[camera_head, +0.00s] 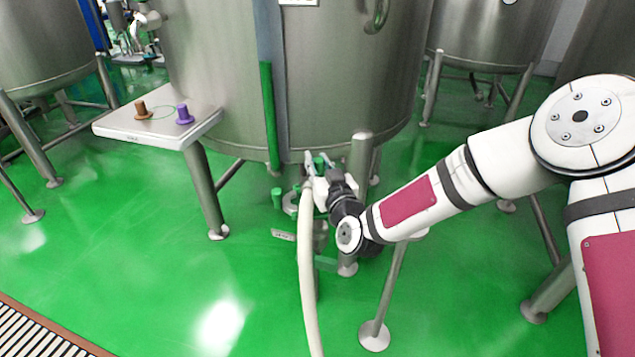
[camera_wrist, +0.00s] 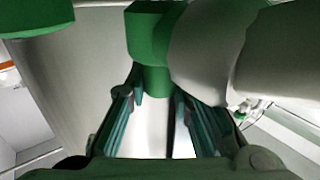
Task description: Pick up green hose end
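The green hose end (camera_wrist: 147,36) fills the top middle of the wrist view, with the pale hose (camera_wrist: 210,50) bending off to its right. My gripper (camera_wrist: 160,92) has its two fingertips close on both sides of the green neck and looks shut on it, though the contact itself is partly hidden. In the head view my gripper (camera_head: 318,168) is low in front of the central tank, and the pale hose (camera_head: 306,260) hangs down from it toward the bottom edge. The green end is small and mostly covered there.
The steel tank (camera_head: 340,70) stands close behind my gripper, with legs (camera_head: 204,190) and green pipe fittings (camera_head: 277,198) below it. A shelf (camera_head: 158,133) with a brown knob (camera_head: 142,110) and a purple knob (camera_head: 184,115) juts out at left. Open green floor (camera_head: 130,240) lies at front left.

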